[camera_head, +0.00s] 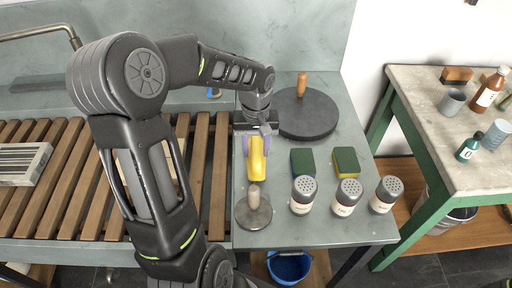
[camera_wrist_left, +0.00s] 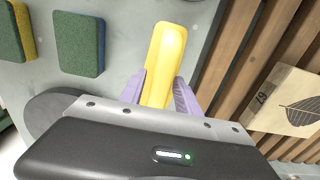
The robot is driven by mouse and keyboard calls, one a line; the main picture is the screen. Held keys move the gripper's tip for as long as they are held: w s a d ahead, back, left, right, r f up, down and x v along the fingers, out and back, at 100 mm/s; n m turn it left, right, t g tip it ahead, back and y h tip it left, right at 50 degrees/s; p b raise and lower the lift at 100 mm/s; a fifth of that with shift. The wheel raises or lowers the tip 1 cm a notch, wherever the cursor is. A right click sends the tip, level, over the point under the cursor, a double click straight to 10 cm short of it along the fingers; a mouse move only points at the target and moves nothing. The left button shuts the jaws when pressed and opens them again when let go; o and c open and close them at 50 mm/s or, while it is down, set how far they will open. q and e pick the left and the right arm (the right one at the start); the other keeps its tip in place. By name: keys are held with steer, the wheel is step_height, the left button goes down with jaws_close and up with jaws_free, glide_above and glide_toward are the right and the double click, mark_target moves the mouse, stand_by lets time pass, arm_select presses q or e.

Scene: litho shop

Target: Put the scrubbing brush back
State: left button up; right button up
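The yellow, long, rounded thing that I take for the scrubbing brush (camera_head: 256,172) is at the left of the grey bench top; no bristles show. It also shows in the left wrist view (camera_wrist_left: 165,55). My left gripper (camera_head: 257,146) has its purple fingers on both sides of one end, close against it in the left wrist view (camera_wrist_left: 161,85). Whether the brush touches the bench is hard to tell. My right gripper is not in view.
A dark round slab (camera_head: 318,122) with a wooden handle is behind. A grey disc with a knob (camera_head: 243,214) is in front. Wooden slats (camera_head: 60,190) lie left; a side table (camera_head: 425,110) is right.

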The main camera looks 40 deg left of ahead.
arm_select(q)
steer(key=shift+o, duration=0.5)
steer(key=shift+r, duration=0.1)
steer(key=shift+r, duration=0.55)
step_height(320, 180, up, 11)
